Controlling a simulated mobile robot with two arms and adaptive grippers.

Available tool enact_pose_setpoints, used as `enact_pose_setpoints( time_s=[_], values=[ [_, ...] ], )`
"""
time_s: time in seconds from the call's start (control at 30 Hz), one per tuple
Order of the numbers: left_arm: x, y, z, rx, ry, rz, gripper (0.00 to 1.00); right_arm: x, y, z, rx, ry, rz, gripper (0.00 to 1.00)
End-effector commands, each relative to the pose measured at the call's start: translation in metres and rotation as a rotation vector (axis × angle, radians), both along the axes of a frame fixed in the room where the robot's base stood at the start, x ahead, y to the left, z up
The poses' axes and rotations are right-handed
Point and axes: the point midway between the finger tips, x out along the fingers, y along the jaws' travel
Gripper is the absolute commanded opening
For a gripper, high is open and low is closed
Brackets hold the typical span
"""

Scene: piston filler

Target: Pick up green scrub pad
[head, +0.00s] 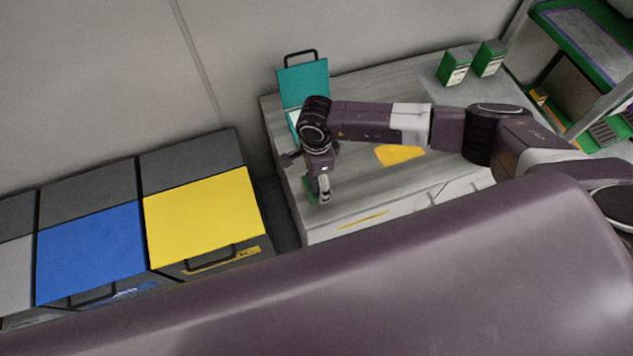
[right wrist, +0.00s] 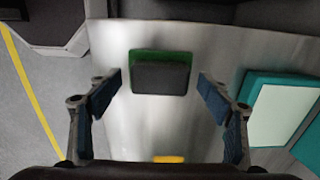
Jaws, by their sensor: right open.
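The green scrub pad (right wrist: 162,72) lies on the grey counter in the right wrist view. A dark grey block-like part covers most of it, and a green edge shows along the top and sides. In the head view only a green sliver (head: 309,190) shows beside my right gripper (head: 323,190), near the counter's left front corner. My right gripper is open and empty, pointing down over the counter. In the right wrist view its fingertips (right wrist: 159,92) are spread on either side of the pad's width, with gaps on both sides. My left gripper is not in view.
An open teal case (head: 303,83) stands on the counter behind my right wrist. Two green-and-white boxes (head: 454,68) stand at the back right. A yellow patch (head: 400,154) marks the counter (head: 365,190). Blue (head: 90,252) and yellow (head: 205,217) lidded bins stand left of it.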

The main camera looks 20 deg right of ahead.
Motion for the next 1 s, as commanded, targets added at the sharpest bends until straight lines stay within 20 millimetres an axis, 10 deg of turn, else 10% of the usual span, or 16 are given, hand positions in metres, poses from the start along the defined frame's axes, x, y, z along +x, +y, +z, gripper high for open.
enact_pose_setpoints(
  time_s=[0.33,0.73,1.0],
  values=[
    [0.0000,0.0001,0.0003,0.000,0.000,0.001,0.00,-0.0006,0.0004,-0.0089,0.001,0.001,0.000,0.71],
    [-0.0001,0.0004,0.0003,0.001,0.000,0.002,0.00,-0.0006,0.0004,-0.0086,0.001,0.001,0.000,0.27],
    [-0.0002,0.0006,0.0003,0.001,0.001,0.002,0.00,-0.0003,0.0005,-0.0074,0.001,0.000,0.000,0.27]
  ],
)
